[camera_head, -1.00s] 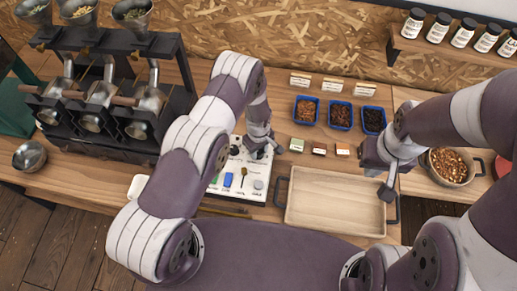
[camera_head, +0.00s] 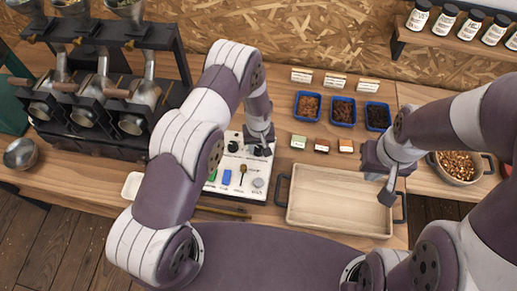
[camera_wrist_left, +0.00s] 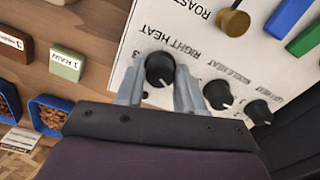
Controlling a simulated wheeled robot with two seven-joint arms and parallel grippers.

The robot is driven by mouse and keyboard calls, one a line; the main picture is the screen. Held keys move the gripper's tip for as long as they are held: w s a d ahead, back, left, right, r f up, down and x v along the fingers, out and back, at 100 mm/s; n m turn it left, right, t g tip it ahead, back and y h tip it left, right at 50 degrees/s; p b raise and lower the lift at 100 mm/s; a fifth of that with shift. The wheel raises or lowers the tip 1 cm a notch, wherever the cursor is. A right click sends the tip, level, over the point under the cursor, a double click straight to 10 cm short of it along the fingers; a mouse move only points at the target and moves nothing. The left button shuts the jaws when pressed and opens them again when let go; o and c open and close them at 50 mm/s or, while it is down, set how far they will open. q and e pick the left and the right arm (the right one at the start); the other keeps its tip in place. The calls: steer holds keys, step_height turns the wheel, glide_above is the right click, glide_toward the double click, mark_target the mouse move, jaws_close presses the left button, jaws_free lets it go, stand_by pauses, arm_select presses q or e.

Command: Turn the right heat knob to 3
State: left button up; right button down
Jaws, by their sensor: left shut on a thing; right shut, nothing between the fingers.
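The white control panel (camera_head: 212,186) lies on the bench below my left arm. In the left wrist view, the black right heat knob (camera_wrist_left: 160,70) sits beside the printed words RIGHT HEAT. My left gripper (camera_wrist_left: 157,90) is shut on this knob, with one finger on each side. A pale pointer mark shows on the knob's lower edge in that view; I cannot read the number it points at. In the head view, my left gripper (camera_head: 262,150) is at the panel's right side and hides the knob. My right gripper (camera_head: 387,196) is shut and empty above the wooden tray's right end.
Two more black knobs (camera_wrist_left: 218,94) (camera_wrist_left: 259,111) sit beside the held one. A brass knob (camera_wrist_left: 233,21) and coloured sliders (camera_wrist_left: 288,16) are on the panel too. The wooden tray (camera_head: 340,205), small labelled blocks (camera_head: 322,145) and blue bean bins (camera_head: 342,110) stand to the right.

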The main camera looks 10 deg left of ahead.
arm_select(q)
steer(key=m+b, duration=0.2)
steer(key=m, duration=0.1)
steer(key=shift+f+m, duration=0.15)
steer(key=shift+m, duration=0.25)
steer(key=m+b, duration=0.2)
steer(key=m, duration=0.1)
steer(key=shift+w+m, duration=0.1)
steer(key=shift+m, duration=0.2)
steer(key=m+b, duration=0.1)
steer(key=m, duration=0.2)
steer(key=shift+m+b, duration=0.35)
steer(key=shift+m, duration=0.05)
steer(key=m+b, duration=0.1)
steer(key=m, duration=0.2)
steer(key=m+b, duration=0.1)
steer(key=m, duration=0.5)
steer(key=m+b, duration=0.1)
steer(key=m, duration=0.1)
steer(key=shift+r+m, duration=0.2)
steer(key=shift+m, duration=0.1)
steer(key=m, duration=0.3)
steer(key=shift+m, duration=0.3)
steer(key=shift+m+b, duration=0.45)
steer(key=shift+m, duration=1.35)
